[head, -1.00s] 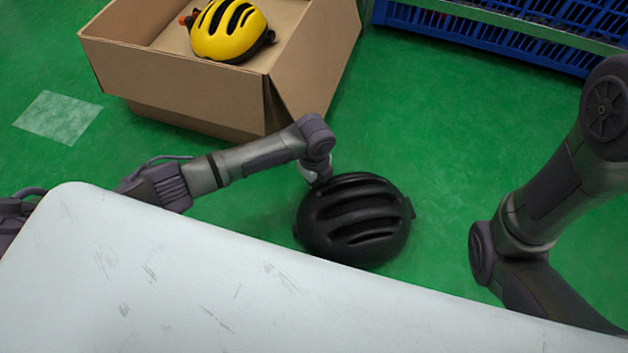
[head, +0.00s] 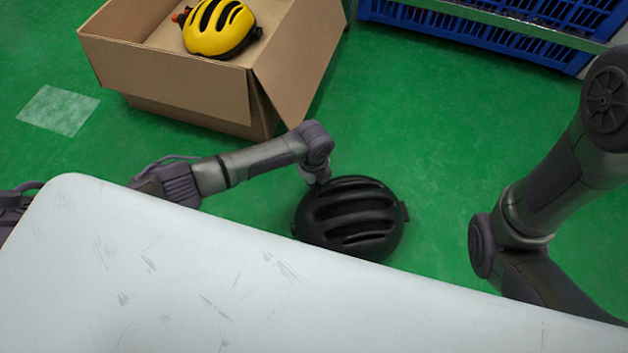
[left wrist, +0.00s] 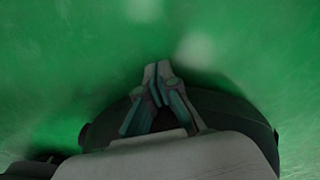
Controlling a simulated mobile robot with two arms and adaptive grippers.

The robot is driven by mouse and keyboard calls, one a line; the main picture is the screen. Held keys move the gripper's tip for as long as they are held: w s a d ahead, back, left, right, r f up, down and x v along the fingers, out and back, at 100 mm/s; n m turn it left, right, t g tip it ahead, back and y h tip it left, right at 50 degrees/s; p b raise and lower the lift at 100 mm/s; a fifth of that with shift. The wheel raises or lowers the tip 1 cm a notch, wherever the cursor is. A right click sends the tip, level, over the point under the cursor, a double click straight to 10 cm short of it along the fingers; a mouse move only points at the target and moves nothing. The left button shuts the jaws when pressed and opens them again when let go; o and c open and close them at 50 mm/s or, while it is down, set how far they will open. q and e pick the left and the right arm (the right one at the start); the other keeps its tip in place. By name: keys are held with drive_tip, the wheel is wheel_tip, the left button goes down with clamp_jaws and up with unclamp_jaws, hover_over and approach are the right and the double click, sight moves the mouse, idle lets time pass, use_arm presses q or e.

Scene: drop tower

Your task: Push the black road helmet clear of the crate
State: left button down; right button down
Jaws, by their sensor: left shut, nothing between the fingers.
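The black road helmet (head: 352,218) sits on the green floor, in front of and to the right of the cardboard crate (head: 190,88), with bare floor between them. Its lower edge meets the edge of my white body panel in the head view. My left gripper (head: 318,178) is at the helmet's upper left side; contact is hard to tell. In the left wrist view the fingers (left wrist: 157,75) are together and empty, and the dark helmet (left wrist: 240,108) shows behind them. My right gripper is out of view; only its arm shows at right.
A yellow helmet (head: 218,28) lies in the open crate, whose near right flap hangs outward. A blue slatted rack (head: 480,38) stands at the back right. A pale patch (head: 58,110) marks the floor at left. Green floor right of the crate is free.

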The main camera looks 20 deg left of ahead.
use_arm(q)
drive_tip(key=shift+r, duration=0.1)
wheel_tip(320, 180, up, 12)
idle(0.5)
drive_tip(key=shift+s, duration=0.1)
